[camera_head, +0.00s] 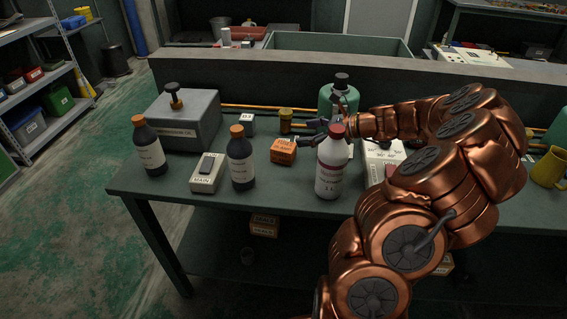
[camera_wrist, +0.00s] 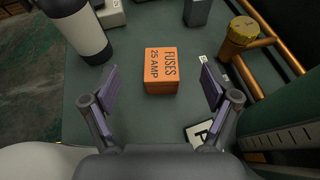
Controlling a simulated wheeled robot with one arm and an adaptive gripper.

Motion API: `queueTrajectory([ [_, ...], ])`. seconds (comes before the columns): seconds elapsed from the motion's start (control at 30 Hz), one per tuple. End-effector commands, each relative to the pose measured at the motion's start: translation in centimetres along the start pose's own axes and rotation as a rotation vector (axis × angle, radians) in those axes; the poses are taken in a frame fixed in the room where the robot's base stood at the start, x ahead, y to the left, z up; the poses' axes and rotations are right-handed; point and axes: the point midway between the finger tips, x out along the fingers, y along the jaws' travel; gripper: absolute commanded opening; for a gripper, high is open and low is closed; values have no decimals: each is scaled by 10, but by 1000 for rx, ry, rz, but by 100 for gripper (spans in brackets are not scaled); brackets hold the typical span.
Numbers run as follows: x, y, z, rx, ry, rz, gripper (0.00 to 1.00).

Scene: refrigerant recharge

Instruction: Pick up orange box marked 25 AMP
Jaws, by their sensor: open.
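The orange box (camera_wrist: 160,71) reads "FUSES 25 AMP" and sits on the green workbench top. In the wrist view it is beyond and between my gripper's fingertips. In the head view the orange box (camera_head: 283,151) stands just left of my gripper (camera_head: 309,132). My gripper (camera_wrist: 159,88) is open and empty, with one finger on each side of the box's line. It appears apart from the box. The white bottle with a red cap (camera_head: 331,165) hides part of my gripper in the head view.
A brass-capped fitting (camera_wrist: 241,32) and copper pipes (camera_wrist: 284,52) lie to the right in the wrist view. A green cylinder (camera_head: 341,97) stands behind.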

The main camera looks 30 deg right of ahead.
Motion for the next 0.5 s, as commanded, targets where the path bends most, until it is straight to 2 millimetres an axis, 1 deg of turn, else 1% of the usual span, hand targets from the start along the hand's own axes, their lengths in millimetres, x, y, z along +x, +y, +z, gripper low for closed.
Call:
queueTrajectory([
  [0.03, 7, 0, -18, 1, 0, -1, 86],
  [0.2, 14, -1, -36, 2, 0, -2, 86],
  [0.37, 16, -1, -43, 3, 0, -3, 86],
  [0.5, 25, -1, -42, 2, -1, 0, 86],
])
